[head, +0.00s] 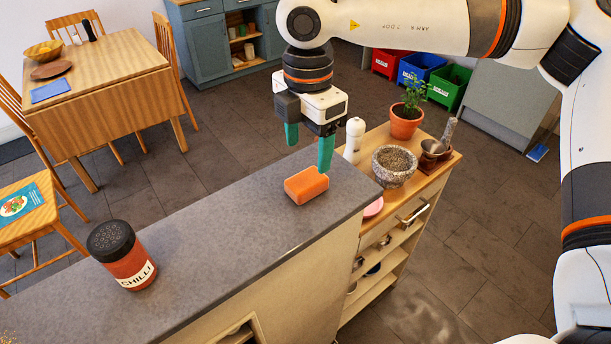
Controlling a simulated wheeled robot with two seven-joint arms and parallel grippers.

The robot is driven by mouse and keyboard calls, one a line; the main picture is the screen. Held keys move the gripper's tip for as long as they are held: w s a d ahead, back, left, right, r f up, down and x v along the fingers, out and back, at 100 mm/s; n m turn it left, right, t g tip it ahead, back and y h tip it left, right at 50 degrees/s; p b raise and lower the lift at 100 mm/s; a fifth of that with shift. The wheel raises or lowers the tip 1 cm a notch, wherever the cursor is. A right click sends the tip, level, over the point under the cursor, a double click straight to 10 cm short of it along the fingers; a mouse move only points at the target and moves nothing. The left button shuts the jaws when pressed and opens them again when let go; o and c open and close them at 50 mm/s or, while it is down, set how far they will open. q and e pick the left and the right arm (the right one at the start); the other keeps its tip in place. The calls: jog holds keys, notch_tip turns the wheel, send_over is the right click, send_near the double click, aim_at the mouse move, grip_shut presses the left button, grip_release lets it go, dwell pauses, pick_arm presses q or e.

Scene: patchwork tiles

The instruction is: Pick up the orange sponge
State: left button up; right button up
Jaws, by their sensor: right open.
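The orange sponge (306,185) lies flat on the grey counter (222,234) near its far right end. My right gripper (309,151) points down above and just behind the sponge. Its two green fingers are spread apart with nothing between them. The right finger overlaps the sponge's far edge in the picture; I cannot tell whether it touches. My left gripper is not in view.
A chilli jar (127,262) with a black lid stands on the counter at left. Beyond the counter's right end, a wooden trolley (437,168) holds a white pepper mill (354,140), a stone mortar (393,168) and a potted plant (405,121). The counter's middle is clear.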

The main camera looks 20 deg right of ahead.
aim_at(307, 179)
jog(key=shift+f, duration=0.75)
jog(key=shift+f+p, duration=0.35)
jog(key=shift+p, duration=0.05)
jog(key=f+p, duration=0.2)
jog(key=f, duration=0.1)
jog(key=shift+s+a+f, duration=0.15)
jog(key=shift+s+f, duration=0.1)
jog(key=shift+s, duration=0.1)
jog(key=shift+f, duration=0.55)
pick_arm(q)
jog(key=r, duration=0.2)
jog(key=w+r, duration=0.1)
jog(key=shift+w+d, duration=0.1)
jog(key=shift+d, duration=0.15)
pick_arm(e)
jog(key=c, duration=1)
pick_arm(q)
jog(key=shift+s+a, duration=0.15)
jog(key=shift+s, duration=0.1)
pick_arm(e)
jog(key=shift+c, duration=0.2)
jog(key=shift+r, duration=0.1)
